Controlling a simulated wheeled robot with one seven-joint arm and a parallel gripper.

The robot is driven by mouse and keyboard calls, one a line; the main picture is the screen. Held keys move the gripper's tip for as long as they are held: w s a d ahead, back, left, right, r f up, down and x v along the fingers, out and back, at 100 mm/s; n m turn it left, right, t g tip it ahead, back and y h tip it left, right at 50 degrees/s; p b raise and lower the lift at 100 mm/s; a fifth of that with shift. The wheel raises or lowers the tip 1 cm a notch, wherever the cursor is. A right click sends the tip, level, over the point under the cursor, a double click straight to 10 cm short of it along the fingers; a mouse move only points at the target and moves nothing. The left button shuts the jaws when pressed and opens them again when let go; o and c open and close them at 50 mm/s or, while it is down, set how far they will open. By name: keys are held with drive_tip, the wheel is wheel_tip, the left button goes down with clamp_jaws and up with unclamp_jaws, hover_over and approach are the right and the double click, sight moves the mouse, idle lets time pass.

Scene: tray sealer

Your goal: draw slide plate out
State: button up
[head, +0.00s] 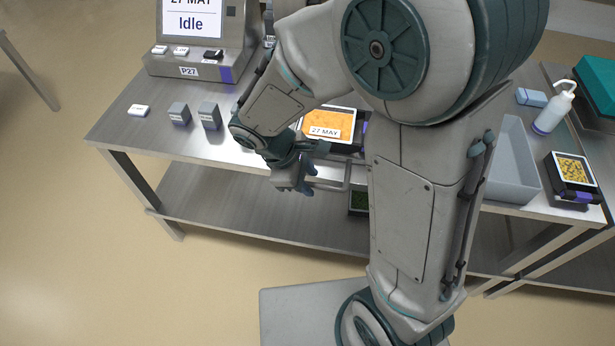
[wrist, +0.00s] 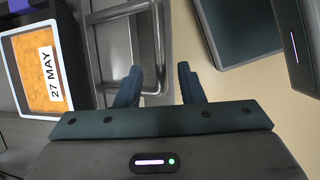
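The slide plate carries a metal loop handle (head: 345,178) at the table's front edge, partly hidden by my arm. In the wrist view the handle's bar (wrist: 160,45) runs toward the space between my fingers. My gripper (head: 308,186) is open around the end of this bar, with a visible gap on the right finger's side. In the wrist view my gripper (wrist: 160,85) shows two dark blue fingers apart. Contact with the bar cannot be told. An orange-filled tray (head: 330,122) labelled 27 MAY sits in a dark frame behind the handle. The plate itself is mostly hidden.
A machine with an Idle screen (head: 192,22) stands at the back left. Two grey blocks (head: 209,115) stand on the table.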

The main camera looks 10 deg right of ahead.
drive_tip(key=p+v, duration=0.2)
drive_tip(key=v, duration=1.1)
drive_tip(key=shift+r, duration=0.35)
drive_tip(key=s+d+r+m+t+y+p, duration=0.1)
drive_tip(key=s+d+r+m+y+p, duration=0.1)
drive_tip(key=d+m, duration=0.5)
drive_tip(key=s+d+r+m+t+y+p, duration=0.1)
drive_tip(key=s+d+r+m+y+p, duration=0.2)
drive_tip(key=d+r+m+p, duration=0.4)
drive_tip(key=shift+s+d+r, duration=0.6)
drive_tip(key=shift+d+r, duration=0.05)
drive_tip(key=shift+r, duration=0.2)
